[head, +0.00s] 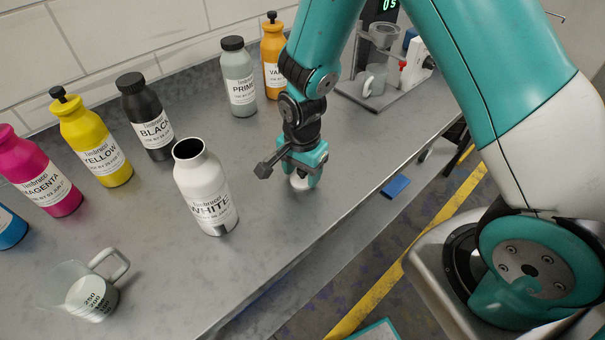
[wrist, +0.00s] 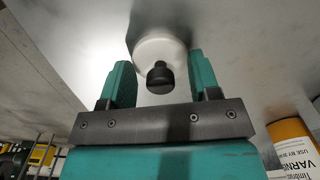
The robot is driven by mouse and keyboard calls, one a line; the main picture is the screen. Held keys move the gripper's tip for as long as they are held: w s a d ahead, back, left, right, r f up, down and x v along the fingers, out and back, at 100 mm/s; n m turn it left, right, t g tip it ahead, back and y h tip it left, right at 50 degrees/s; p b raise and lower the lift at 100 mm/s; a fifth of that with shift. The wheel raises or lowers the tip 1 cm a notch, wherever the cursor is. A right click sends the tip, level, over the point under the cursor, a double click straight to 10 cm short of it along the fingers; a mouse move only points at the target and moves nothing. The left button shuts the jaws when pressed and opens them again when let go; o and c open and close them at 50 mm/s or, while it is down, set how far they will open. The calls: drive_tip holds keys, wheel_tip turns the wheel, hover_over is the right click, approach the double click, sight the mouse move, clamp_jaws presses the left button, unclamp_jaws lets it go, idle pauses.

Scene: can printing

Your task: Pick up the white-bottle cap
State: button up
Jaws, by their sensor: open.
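The white-bottle cap shows in the wrist view (wrist: 160,52) as a white disc with a dark knob, on the grey counter. In the head view the cap (head: 299,182) is a small white shape, partly hidden by my gripper. My gripper (head: 301,178) is above the counter, pointing down, with its fingers around the cap. In the wrist view my gripper (wrist: 160,82) is open, one teal finger on each side of the cap, with gaps between. The white bottle (head: 203,195) stands uncapped, upright, left of my gripper.
A measuring cup (head: 90,290) with white liquid stands at the lower left. Black (head: 146,118), yellow (head: 93,140) and magenta (head: 38,172) bottles stand left; primer (head: 239,78) and varnish (head: 272,55) bottles stand behind. The counter's front edge lies close to my gripper.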

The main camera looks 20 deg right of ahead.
drive_tip(key=c, duration=1)
drive_tip(key=shift+r, duration=0.1)
